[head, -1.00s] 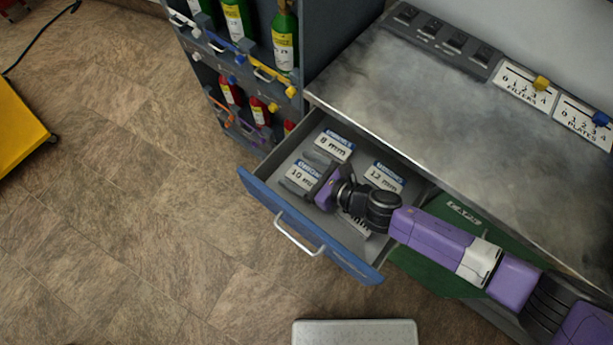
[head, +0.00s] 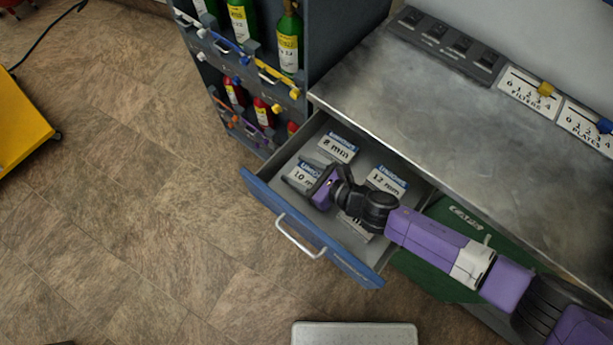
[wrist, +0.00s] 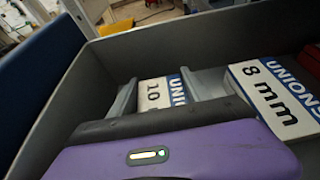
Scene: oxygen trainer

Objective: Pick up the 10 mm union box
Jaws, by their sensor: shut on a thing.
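The 10 mm union box (head: 299,177), white-labelled with a blue strip, is at the left of the open drawer, partly hidden by my gripper. In the wrist view its label (wrist: 156,93) shows between my gripper's two grey fingers. My gripper (head: 303,177) is shut on this box, one finger on each side of it. In the wrist view my gripper (wrist: 166,92) reaches over the box from the near side. Whether the box touches the drawer floor, I cannot tell.
The blue-fronted drawer (head: 262,194) is open. The 8 mm box (head: 338,149) lies beside the held box, and the 12 mm box (head: 387,179) lies further right. Another box is mostly hidden under my arm. A grey worktop (head: 440,110) overhangs the drawer's back edge.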

